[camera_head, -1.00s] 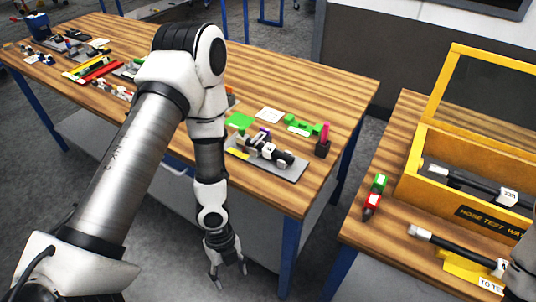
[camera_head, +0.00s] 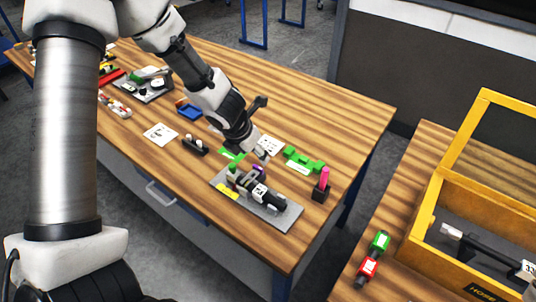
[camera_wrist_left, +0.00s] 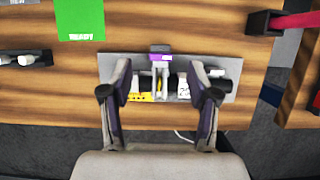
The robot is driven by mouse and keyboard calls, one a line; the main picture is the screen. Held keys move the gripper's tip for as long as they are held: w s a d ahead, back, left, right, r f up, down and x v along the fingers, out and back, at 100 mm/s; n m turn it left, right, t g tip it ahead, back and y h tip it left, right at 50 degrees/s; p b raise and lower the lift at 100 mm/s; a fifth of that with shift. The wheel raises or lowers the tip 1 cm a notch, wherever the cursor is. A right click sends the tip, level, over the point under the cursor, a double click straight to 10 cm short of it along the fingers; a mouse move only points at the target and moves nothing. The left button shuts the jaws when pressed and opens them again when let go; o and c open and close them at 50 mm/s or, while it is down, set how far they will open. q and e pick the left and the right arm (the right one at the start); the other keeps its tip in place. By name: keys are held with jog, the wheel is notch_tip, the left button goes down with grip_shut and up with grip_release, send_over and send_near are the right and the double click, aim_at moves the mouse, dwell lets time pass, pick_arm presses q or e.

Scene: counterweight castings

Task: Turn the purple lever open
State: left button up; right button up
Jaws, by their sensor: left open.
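The purple lever (camera_head: 258,169) is a small piece on a pipe-like fitting (camera_head: 265,194) with black and white parts. The fitting is mounted on a grey plate (camera_head: 287,216) on the wooden table. In the left wrist view the purple lever (camera_wrist_left: 160,57) sits near the top of a grey upright, centred between my fingers. My left gripper (camera_head: 258,150) is open and empty, just behind the fitting in the head view. In the left wrist view its fingers (camera_wrist_left: 160,72) straddle the middle of the plate; I cannot tell if they touch anything. My right gripper is out of view.
A green READY card (camera_wrist_left: 80,18) lies beside the plate. A green bracket (camera_head: 304,160) and a dark holder with a pink handle (camera_head: 322,188) stand to the right. A yellow box (camera_head: 425,215) is on the other table. The table's far right is clear.

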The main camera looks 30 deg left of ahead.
aim_at(257, 167)
pick_arm(q)
jog(key=shift+s+f+b, duration=0.45)
jog(key=shift+f+b, duration=0.05)
jog(key=shift+f, duration=0.1)
jog(key=shift+s+f+b, duration=0.4)
jog(key=shift+f+b, duration=0.05)
jog(key=shift+f, duration=0.15)
jog(key=w+f+b, duration=0.1)
jog(key=f, duration=0.1)
jog(key=w+f, duration=0.2)
jog(key=shift+d+f+b, duration=0.1)
jog(key=shift+b, duration=0.3)
jog(key=shift+w+f, duration=0.1)
jog(key=shift+w, duration=0.15)
jog(key=shift+s+r, duration=0.35)
jog(key=shift+s, duration=0.25)
jog(key=c, duration=0.5)
grip_shut()
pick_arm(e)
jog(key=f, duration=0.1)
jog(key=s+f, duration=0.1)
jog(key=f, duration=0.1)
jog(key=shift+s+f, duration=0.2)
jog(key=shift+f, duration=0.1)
